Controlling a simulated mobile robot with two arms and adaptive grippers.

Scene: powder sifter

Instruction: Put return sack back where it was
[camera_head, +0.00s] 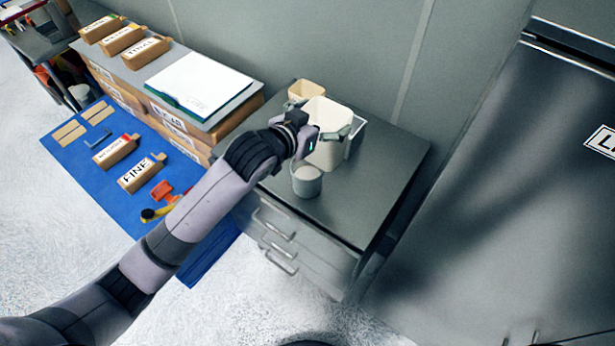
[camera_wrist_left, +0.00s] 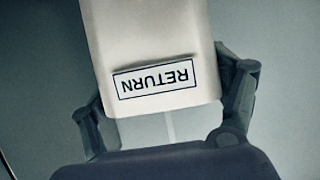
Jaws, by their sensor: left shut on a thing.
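The return sack (camera_wrist_left: 155,45) is a pale off-white container with a boxed label reading RETURN, upside down in the left wrist view. My left gripper (camera_wrist_left: 165,105) has a finger on either side of it and is shut on it. In the head view the white sack (camera_head: 328,118) is at the end of my left arm, over the grey drawer cabinet's top, partly hidden by my gripper (camera_head: 325,138). I cannot tell whether its base touches the top. My right gripper is not in view.
A small grey-white cup (camera_head: 306,181) stands on the grey cabinet (camera_head: 345,205), just in front of the sack. A beige container (camera_head: 305,90) is behind it. To the left are a blue mat (camera_head: 75,160) with labelled blocks and cardboard boxes (camera_head: 180,122). The cabinet's right side is clear.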

